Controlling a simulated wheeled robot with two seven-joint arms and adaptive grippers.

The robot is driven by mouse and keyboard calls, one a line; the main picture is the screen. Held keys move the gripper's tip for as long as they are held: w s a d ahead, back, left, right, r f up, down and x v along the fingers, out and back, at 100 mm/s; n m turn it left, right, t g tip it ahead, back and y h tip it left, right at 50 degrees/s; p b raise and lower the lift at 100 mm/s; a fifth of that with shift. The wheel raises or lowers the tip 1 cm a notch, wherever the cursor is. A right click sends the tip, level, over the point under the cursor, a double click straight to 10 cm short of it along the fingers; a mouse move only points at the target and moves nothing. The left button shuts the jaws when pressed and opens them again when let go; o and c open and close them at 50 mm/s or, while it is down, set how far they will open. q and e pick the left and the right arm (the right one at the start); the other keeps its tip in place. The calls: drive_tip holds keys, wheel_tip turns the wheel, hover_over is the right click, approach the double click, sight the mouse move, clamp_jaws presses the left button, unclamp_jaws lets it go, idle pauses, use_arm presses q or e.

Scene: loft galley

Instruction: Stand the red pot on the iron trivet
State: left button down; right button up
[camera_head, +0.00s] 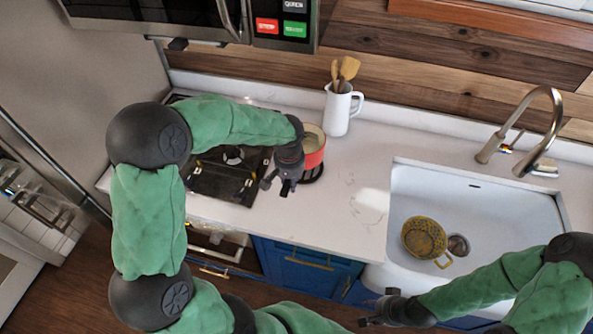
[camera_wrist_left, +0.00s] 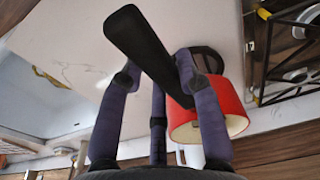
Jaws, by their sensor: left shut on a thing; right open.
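The red pot (camera_head: 314,150) is at the right side of the hob, over the black iron trivet (camera_head: 314,176), whose front edge shows below it. In the left wrist view the red pot (camera_wrist_left: 216,98) has a long black handle (camera_wrist_left: 142,42), and part of the trivet (camera_wrist_left: 208,54) shows at its base. I cannot tell whether the pot rests on the trivet or hangs slightly above it. My left gripper (camera_head: 279,184) is shut on the pot's handle. My right gripper (camera_head: 378,310) is open and empty, in front of the counter near the sink.
A white jug (camera_head: 338,111) with wooden utensils stands just behind the pot. The black hob (camera_head: 222,185) lies to the left. A yellow colander (camera_head: 424,238) sits in the white sink (camera_head: 480,200), with a tap (camera_head: 540,130) behind. The counter between pot and sink is clear.

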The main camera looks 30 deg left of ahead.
use_arm(q)
drive_tip(key=shift+s+f+b, duration=0.15)
drive_tip(key=shift+f+b, duration=0.3)
drive_tip(key=shift+f, duration=0.1)
drive_tip(key=shift+f+b, duration=1.5)
drive_tip(key=shift+f, duration=0.85)
drive_tip(key=shift+f+b, duration=0.3)
drive_tip(key=c, duration=0.8)
unclamp_jaws()
drive_tip(key=r, duration=0.8)
drive_tip(key=s+r, duration=0.1)
drive_tip(key=r, duration=0.3)
drive_tip(key=shift+d, duration=0.15)
